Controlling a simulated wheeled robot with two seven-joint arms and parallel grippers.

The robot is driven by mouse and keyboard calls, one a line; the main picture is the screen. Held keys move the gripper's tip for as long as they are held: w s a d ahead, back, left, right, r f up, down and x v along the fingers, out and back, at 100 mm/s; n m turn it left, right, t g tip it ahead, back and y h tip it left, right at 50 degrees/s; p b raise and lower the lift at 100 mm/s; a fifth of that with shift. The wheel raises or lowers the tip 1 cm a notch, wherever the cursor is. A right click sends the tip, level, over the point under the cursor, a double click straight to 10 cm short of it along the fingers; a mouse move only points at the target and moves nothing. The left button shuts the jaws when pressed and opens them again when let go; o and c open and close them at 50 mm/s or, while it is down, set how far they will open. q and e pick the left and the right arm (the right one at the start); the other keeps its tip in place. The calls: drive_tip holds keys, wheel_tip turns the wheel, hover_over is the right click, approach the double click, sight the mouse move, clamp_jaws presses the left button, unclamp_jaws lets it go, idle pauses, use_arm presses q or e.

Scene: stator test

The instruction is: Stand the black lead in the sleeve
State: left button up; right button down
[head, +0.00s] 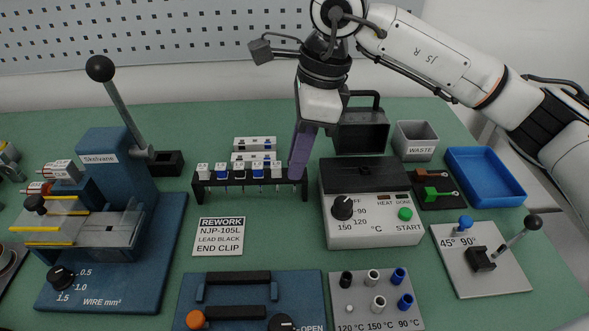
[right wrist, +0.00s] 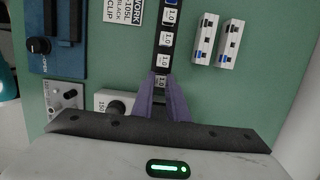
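My right gripper (head: 297,172), with purple fingers, points down at the right end of a black rack (head: 250,184). The rack holds several white and blue blocks with thin pins or wires below. Short upright cylinders, possibly sleeves, stand on a grey panel (head: 363,318) marked 120, 150 and 90 °C: one black (head: 346,279), others white (head: 373,276) or blue (head: 398,275). I cannot single out the black lead. My left gripper is not in view.
A grey heater box (head: 370,232) with dial stands right of the rack. A REWORK card (head: 219,237) reads "LEAD BLACK". A blue wire machine (head: 110,185) with lever is left. A waste bin (head: 416,141), blue tray (head: 485,175) and angle fixture (head: 480,265) are right.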

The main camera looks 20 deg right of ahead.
drive_tip(key=shift+r, duration=0.15)
drive_tip(key=shift+r+p, duration=1.95)
drive_tip(key=shift+r, duration=0.85)
